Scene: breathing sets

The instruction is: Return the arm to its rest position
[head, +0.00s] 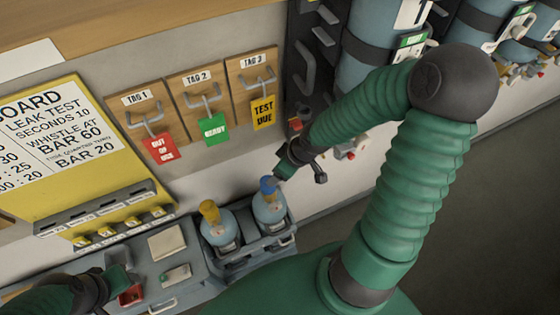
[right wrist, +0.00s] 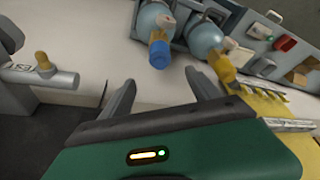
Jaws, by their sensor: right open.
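My right arm (head: 395,195), green and ribbed, reaches over from the right in the head view. Its gripper (head: 298,170) is close to the blue-capped cylinder (head: 268,208). In the right wrist view the two fingers of this gripper (right wrist: 160,92) are apart with nothing between them. The blue cap (right wrist: 159,54) is beyond the fingertips, clear of them. My left gripper (head: 112,285) is at the lower left, over the grey bench near a red item; its jaws are too small and dark to read.
A yellow-capped cylinder (head: 217,228) stands beside the blue-capped one in a grey crate (head: 283,240). Tag boards (head: 195,97) with hooks are on the wall behind, next to a yellow board (head: 60,150). Large strapped blue cylinders (head: 375,55) stand at the upper right. Dark floor is open at the right.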

